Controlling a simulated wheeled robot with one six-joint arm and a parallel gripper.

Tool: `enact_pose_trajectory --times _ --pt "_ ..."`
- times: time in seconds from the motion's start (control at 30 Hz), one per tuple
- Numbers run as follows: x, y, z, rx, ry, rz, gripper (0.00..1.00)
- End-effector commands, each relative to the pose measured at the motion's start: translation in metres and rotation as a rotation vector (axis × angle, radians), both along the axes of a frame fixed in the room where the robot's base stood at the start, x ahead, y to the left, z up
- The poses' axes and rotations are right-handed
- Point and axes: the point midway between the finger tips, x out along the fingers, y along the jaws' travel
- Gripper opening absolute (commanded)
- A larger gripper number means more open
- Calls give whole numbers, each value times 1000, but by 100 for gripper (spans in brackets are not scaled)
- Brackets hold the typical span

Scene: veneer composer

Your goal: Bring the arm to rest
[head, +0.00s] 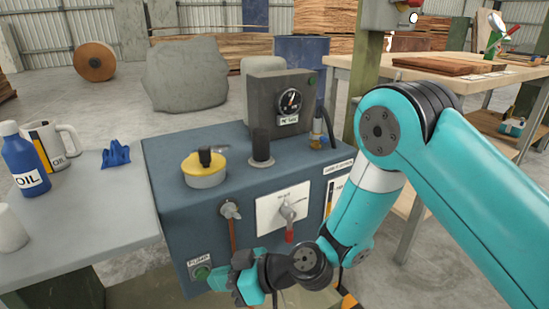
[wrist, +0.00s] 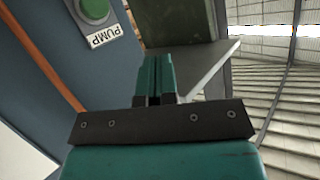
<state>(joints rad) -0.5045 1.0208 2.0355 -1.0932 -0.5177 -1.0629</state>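My arm reaches in from the right of the head view and bends down in front of the blue machine cabinet (head: 165,190). My gripper (head: 219,279) is low at the cabinet's front, beside the green pump button (head: 201,272). In the wrist view the two teal fingers (wrist: 155,62) lie together with nothing seen between them. The green button (wrist: 95,10) and its PUMP label (wrist: 105,37) show at the upper left there, apart from the fingers. A white panel with a lever (head: 287,212) is above my gripper on the cabinet front.
On the cabinet stand a yellow-topped can (head: 204,174) and a gauge box (head: 265,97). The left bench (head: 80,225) bears a blue oil bottle (head: 24,160), a white jug (head: 48,146) and a blue rag (head: 117,155). A wooden table (head: 440,78) is at the right.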

Motion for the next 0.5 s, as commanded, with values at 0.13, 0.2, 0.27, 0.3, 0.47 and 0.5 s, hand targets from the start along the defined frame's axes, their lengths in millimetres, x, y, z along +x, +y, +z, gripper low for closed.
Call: enact_pose_trajectory --times 0.13,0.2,0.27,0.3,0.47,0.5 --pt "-7 -30 68 -105 77 51 0" --pt "-15 -49 93 -174 122 54 0" --pt "-24 -68 112 -238 164 45 0" --pt "-30 -82 124 -284 193 31 0" --pt "-61 -141 160 -468 317 -75 0" --pt "-69 -155 166 -509 347 -110 0"
